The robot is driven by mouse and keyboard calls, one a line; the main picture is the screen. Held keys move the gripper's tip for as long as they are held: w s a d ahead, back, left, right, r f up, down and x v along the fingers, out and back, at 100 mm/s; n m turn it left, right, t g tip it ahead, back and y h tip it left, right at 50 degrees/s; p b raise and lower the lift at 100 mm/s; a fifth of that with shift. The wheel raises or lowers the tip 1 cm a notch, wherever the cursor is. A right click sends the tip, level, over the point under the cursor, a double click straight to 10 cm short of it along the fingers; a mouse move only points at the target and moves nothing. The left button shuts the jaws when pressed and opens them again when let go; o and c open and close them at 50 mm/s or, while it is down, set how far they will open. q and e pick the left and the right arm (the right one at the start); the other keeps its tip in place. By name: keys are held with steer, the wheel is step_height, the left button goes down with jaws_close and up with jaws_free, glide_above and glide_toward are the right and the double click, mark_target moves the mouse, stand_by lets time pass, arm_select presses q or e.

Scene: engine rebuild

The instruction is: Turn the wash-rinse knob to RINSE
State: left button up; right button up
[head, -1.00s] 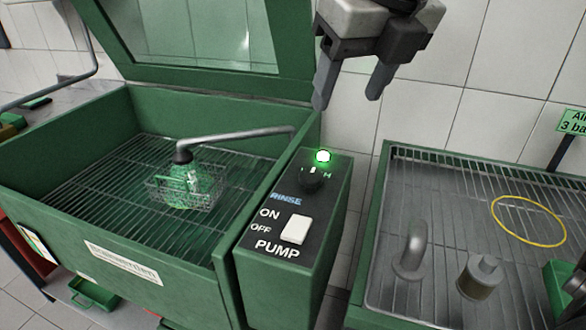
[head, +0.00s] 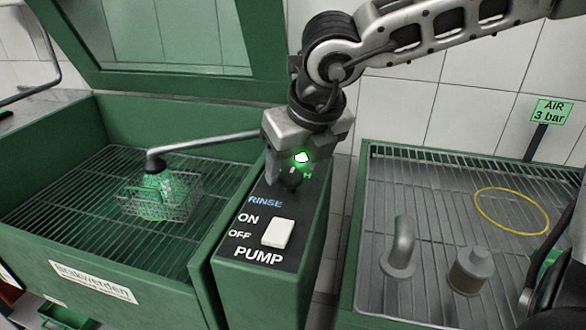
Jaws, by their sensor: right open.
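The wash-rinse knob (head: 290,182) is a dark round knob on the sloping black panel of the green control box. It sits just below a lit green lamp (head: 302,157). A small white mark shows at its upper part, but its exact setting is hard to read. The blue RINSE label (head: 265,203) is at its lower left; only the H of the other label shows at its right. My right gripper (head: 297,162) is open, pointing down at the knob and lamp. Its fingers are mostly hidden, so I cannot tell whether they touch the knob.
A white pump switch (head: 278,233) is below the knob. The green wash basin (head: 75,215) at left holds a wire basket (head: 160,196) under a spout. The tray (head: 430,215) at right holds a metal hook-shaped part (head: 398,250), a cylindrical part (head: 469,272) and a yellow ring (head: 513,232).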

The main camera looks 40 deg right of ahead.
steer(key=shift+x, duration=0.85)
steer(key=c, duration=1)
